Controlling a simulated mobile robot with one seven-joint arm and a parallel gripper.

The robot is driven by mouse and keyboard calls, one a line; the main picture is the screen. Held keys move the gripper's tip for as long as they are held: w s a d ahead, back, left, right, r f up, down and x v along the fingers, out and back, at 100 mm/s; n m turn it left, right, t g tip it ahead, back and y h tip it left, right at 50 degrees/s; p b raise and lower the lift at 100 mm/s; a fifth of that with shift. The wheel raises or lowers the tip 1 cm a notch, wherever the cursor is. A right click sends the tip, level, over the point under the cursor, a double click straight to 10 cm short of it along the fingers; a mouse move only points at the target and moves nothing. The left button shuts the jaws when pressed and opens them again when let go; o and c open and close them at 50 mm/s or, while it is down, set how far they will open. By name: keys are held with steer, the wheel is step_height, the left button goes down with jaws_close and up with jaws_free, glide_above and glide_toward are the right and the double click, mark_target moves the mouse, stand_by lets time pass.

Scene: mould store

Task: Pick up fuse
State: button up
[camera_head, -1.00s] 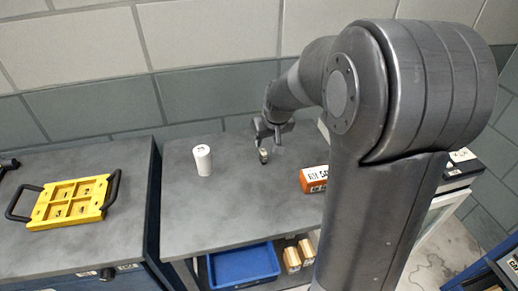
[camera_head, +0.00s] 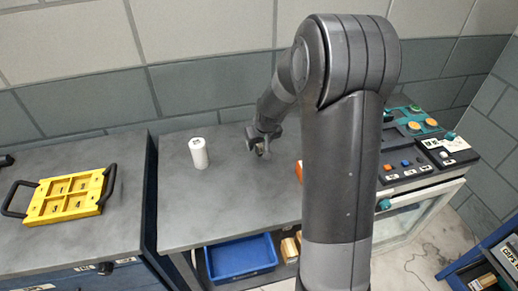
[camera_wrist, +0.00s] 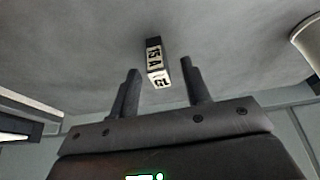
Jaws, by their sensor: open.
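The fuse (camera_wrist: 154,64), a small dark block with a white label reading "15 A", stands on the grey bench in the wrist view. My gripper (camera_wrist: 160,72) is open, with one finger on each side of the fuse's near end in the picture. I cannot tell whether the fingers touch it. In the head view my gripper (camera_head: 262,146) is low over the bench, and it mostly hides the fuse there.
A white cylinder (camera_head: 199,153) stands left of my gripper on the same bench (camera_head: 215,210). An orange box (camera_head: 299,171) is mostly hidden by my arm. A yellow tray (camera_head: 68,196) lies on the left bench. A blue bin (camera_head: 240,258) sits below. A control panel (camera_head: 408,160) stands right.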

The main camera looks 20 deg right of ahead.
steer(key=shift+w+f, duration=0.15)
steer(key=shift+f, duration=0.2)
jaws_close()
